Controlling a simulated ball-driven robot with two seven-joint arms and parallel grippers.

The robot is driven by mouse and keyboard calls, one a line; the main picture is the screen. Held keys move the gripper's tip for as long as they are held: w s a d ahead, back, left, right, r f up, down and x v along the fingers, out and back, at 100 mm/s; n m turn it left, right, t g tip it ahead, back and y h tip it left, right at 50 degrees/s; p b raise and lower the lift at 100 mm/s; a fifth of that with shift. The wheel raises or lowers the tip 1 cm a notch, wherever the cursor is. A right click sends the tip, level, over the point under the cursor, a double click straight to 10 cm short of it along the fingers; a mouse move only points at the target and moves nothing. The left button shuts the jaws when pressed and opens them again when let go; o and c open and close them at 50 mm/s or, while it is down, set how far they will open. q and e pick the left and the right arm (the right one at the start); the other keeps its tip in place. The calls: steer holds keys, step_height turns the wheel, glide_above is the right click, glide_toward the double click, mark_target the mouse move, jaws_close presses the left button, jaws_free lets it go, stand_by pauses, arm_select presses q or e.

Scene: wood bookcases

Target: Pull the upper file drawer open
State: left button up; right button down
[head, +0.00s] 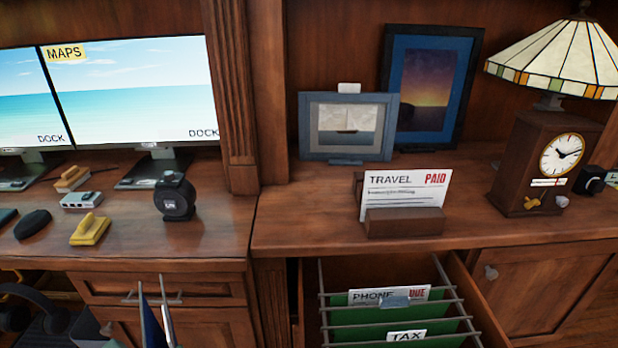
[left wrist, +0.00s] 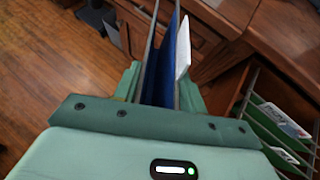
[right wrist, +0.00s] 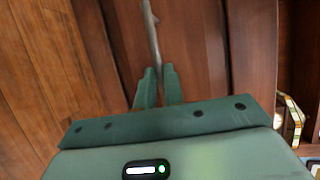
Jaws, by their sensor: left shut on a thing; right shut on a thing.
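The file drawer below the right desktop stands pulled out, its wooden side (head: 478,300) showing at the bottom of the head view. Green hanging folders (head: 390,315) on metal rails fill it, with PHONE and TAX labels. My left gripper (left wrist: 160,88) is shut on a blue folder (left wrist: 180,55) with metal rods and a white sheet beside it. The folder's top also shows in the head view (head: 152,325), left of the drawer. My right gripper (right wrist: 159,85) is shut on a thin grey rod (right wrist: 152,35); what it belongs to is unclear. Neither gripper shows in the head view.
A letter holder (head: 405,222) with a TRAVEL PAID card stands above the drawer. A clock (head: 535,165), lamp (head: 560,55) and picture frames (head: 345,125) stand behind and right.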

steer(key=shift+s, duration=0.9)
steer(key=c, duration=1.5)
jaws_free()
steer(key=p+v, duration=0.2)
steer(key=v, duration=1)
